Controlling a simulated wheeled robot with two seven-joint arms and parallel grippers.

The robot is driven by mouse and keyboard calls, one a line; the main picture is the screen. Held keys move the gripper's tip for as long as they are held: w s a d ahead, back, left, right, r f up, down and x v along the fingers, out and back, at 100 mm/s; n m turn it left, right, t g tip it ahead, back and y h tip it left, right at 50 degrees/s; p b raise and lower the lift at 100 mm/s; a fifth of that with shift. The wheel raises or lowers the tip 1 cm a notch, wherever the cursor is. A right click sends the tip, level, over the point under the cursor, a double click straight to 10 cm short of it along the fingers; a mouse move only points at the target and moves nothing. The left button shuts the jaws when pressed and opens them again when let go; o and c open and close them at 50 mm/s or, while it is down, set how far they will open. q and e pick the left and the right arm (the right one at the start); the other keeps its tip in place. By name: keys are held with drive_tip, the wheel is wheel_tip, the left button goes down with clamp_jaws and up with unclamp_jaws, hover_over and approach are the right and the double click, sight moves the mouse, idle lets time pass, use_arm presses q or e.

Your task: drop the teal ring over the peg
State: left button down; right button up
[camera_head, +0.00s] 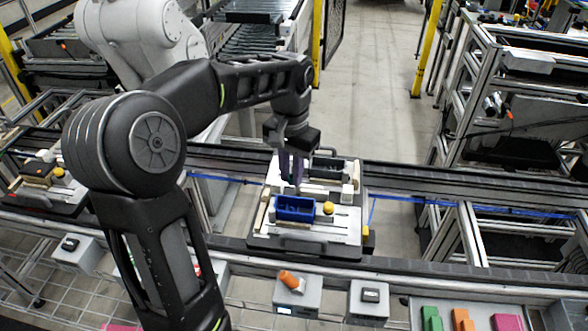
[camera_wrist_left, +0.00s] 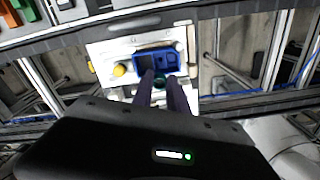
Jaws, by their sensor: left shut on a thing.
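My left gripper (camera_head: 291,172) points down over the back left part of the pallet fixture (camera_head: 313,247), behind the blue bin (camera_head: 295,208). In the left wrist view its two dark fingers (camera_wrist_left: 160,86) are close together. A small teal patch, seemingly the teal ring (camera_wrist_left: 159,81), shows between the fingertips, near the blue bin (camera_wrist_left: 157,60). The fingers hide most of it, and I cannot pick it out in the head view. I cannot clearly make out the peg in either view. My right gripper is in neither view.
The fixture also carries a yellow knob (camera_head: 328,208), a white block (camera_head: 347,190) and a dark bin (camera_head: 327,166). It sits on a conveyor rail (camera_head: 410,180). In front are grey boxes, one with an orange piece (camera_head: 289,280), and a tray with coloured blocks (camera_head: 462,319).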

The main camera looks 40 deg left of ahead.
use_arm(q)
drive_tip(key=shift+f, duration=0.1)
wheel_tip(320, 180, down, 4)
drive_tip(key=b, duration=0.3)
drive_tip(key=shift+f+b, duration=1.15)
drive_tip(key=shift+f, duration=0.25)
drive_tip(key=shift+s, duration=0.15)
drive_tip(key=shift+f, duration=0.2)
idle(0.7)
idle(1.0)
drive_tip(key=shift+f, duration=0.4)
idle(0.5)
